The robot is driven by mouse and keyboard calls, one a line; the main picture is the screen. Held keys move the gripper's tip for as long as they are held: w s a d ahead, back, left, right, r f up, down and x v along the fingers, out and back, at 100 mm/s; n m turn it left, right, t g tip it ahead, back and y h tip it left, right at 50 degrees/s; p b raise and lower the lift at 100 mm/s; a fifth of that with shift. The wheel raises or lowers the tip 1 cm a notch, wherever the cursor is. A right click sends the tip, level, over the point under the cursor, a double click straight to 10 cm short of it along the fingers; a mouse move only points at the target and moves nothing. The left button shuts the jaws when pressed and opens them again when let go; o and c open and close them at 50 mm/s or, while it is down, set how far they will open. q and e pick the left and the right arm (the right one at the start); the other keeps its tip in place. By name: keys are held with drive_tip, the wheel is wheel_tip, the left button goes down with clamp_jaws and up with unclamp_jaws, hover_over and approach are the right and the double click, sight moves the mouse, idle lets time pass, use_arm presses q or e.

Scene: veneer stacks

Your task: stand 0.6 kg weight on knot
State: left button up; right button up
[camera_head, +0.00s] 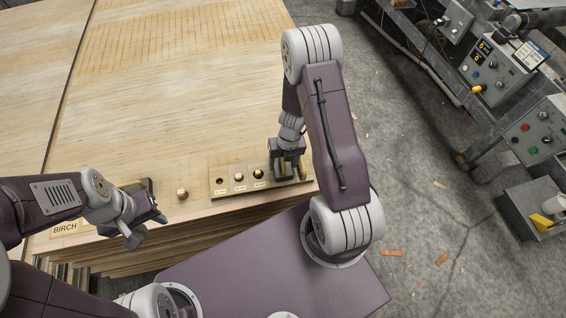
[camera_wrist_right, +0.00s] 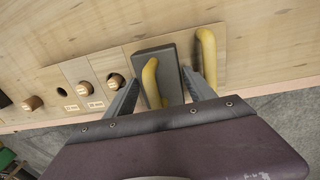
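A grey block with a yellow handle (camera_wrist_right: 167,68) stands on the pale board, between the fingers of my right gripper (camera_wrist_right: 158,88) in the right wrist view. A second yellow handle (camera_wrist_right: 208,55) rises just right of it. I cannot read a weight marking on either. In the head view my right gripper (camera_head: 287,163) is low over the board's right end. Contact between its fingers and the block is not clear. My left gripper (camera_head: 148,222) is near the stack's front edge, its finger gap unclear. A round brown knob (camera_head: 182,193), possibly the knot, stands on the veneer.
The board (camera_head: 228,191) has a dark hole and several round plugs with small labels. A yellow-edged dark object (camera_head: 146,184) lies by my left gripper. A BIRCH label (camera_head: 65,228) is at the stack's front. The veneer behind is clear. Machines (camera_head: 495,70) stand at right.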

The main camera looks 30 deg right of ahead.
wheel_tip(320, 180, up, 17)
drive_tip(key=s+n+p, duration=0.1)
drive_tip(key=n+p, duration=0.7)
drive_tip(key=n, duration=0.2)
drive_tip(key=s+a+r+n, duration=0.2)
drive_tip(key=s+r+n, duration=0.1)
drive_tip(key=n, duration=1.1)
drive_tip(key=s+a+r+n+h, duration=0.1)
drive_tip(key=s+a+r+n, duration=0.2)
drive_tip(key=n, duration=1.2)
wheel_tip(320, 180, up, 2)
drive_tip(key=shift+s+r+t, duration=0.2)
drive_tip(key=shift+s+t, duration=0.2)
drive_tip(key=shift+s, duration=0.3)
